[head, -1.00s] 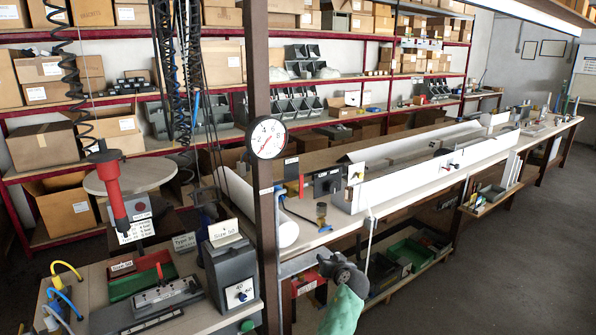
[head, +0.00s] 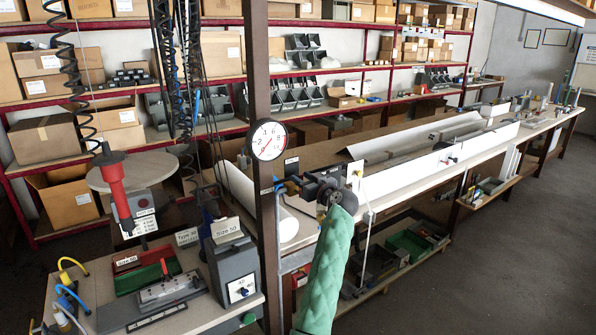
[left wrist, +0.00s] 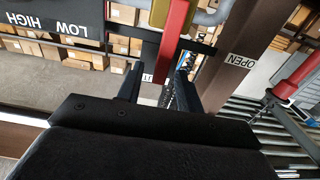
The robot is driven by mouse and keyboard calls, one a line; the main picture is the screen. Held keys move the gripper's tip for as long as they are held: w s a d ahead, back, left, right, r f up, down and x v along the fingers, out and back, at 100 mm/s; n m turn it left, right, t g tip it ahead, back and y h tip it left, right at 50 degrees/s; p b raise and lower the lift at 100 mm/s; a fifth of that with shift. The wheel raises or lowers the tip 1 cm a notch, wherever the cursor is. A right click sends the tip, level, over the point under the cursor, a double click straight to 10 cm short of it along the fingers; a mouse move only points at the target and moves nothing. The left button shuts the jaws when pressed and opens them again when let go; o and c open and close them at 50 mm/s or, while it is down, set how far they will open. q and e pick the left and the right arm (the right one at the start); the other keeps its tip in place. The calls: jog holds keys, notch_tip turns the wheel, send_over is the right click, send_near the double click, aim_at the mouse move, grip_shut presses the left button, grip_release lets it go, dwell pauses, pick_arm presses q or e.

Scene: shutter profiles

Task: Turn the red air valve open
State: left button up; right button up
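The red air valve handle (left wrist: 174,40) shows in the left wrist view as a red bar that reaches down between my fingertips. A small white label reading OPEN (left wrist: 240,62) sits on a brown post to its right, upside down in that view. My left gripper (left wrist: 160,66) has its two dark fingers apart, one on each side of the bar's lower end; I cannot tell whether either touches it. In the head view my left gripper (head: 304,185) is just right of the post, on a green-sleeved arm, and mostly hides the valve. My right gripper is not in view.
The brown post (head: 262,90) carries a round gauge (head: 269,141) above the valve. A bench with long white profiles (head: 440,160) runs right. A black LOW/HIGH plate (left wrist: 50,30) shows in the wrist view. A red hanging tool (head: 114,185) is left. Floor at right is free.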

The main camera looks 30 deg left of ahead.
aim_at(302, 178)
pick_arm(q)
jog(key=shift+p+x, duration=0.75)
jog(key=shift+x, duration=0.9)
grip_shut()
